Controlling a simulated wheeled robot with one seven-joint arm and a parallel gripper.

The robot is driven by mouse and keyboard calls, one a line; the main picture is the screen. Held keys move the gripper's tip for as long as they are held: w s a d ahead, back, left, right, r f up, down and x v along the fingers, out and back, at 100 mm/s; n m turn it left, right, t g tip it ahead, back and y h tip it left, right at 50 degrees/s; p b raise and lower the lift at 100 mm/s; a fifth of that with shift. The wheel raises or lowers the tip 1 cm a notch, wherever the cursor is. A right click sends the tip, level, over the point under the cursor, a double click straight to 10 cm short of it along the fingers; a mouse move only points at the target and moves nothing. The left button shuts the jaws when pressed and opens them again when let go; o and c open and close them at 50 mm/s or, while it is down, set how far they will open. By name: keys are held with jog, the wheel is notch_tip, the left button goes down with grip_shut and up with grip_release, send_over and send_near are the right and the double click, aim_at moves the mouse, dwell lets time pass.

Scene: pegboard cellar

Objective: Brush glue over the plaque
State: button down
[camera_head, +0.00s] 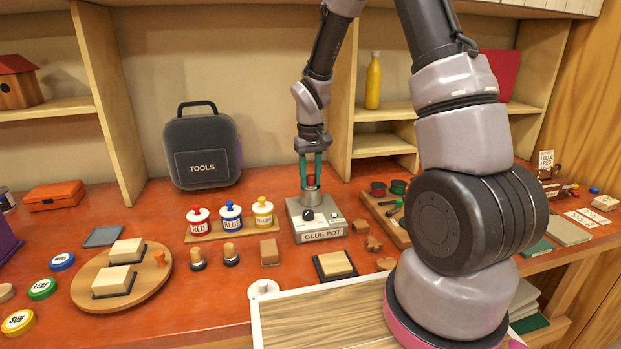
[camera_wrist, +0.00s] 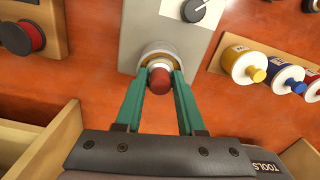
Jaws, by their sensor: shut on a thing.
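The glue pot unit (camera_head: 322,234) is a grey box labelled "GLUE POT" with a dial, standing mid-table; it also shows at the top of the wrist view (camera_wrist: 140,28). A metal cup sits at its back. My gripper (camera_head: 311,180) points down over the cup, its green fingers shut on a red-ended handle (camera_wrist: 160,79), which looks like the brush. The handle stands upright at the cup; any bristles are hidden. A pale block on a dark base (camera_head: 335,264) lies in front of the pot; I cannot tell whether it is the plaque.
Red, blue and yellow pots (camera_head: 231,217) stand left of the glue pot. A round wooden board (camera_head: 143,285) with pale blocks is further left. A tray with spools (camera_head: 387,212) is right. The tools case (camera_head: 202,150) stands behind. My arm hides the right foreground.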

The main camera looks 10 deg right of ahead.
jog(key=shift+s+f, duration=0.1)
jog(key=shift+s, duration=0.05)
jog(key=shift+r, duration=3.5)
jog(key=w+d+f+m, duration=0.2)
jog(key=w+d+f, duration=0.4)
jog(key=w+d, duration=0.25)
jog(key=shift+n, duration=0.3)
jog(key=s+a+r, duration=0.1)
jog(key=s+a, duration=0.1)
jog(key=s+a+r, duration=0.2)
jog(key=s+a, duration=0.1)
jog(key=s+a+r, duration=0.2)
jog(key=s+a, duration=0.1)
jog(key=shift+s+a+r, duration=0.1)
jog(key=shift+a+r, duration=0.05)
jog(key=shift+a, duration=0.05)
jog(key=shift+f, duration=2.9)
jog(key=shift+f, duration=0.55)
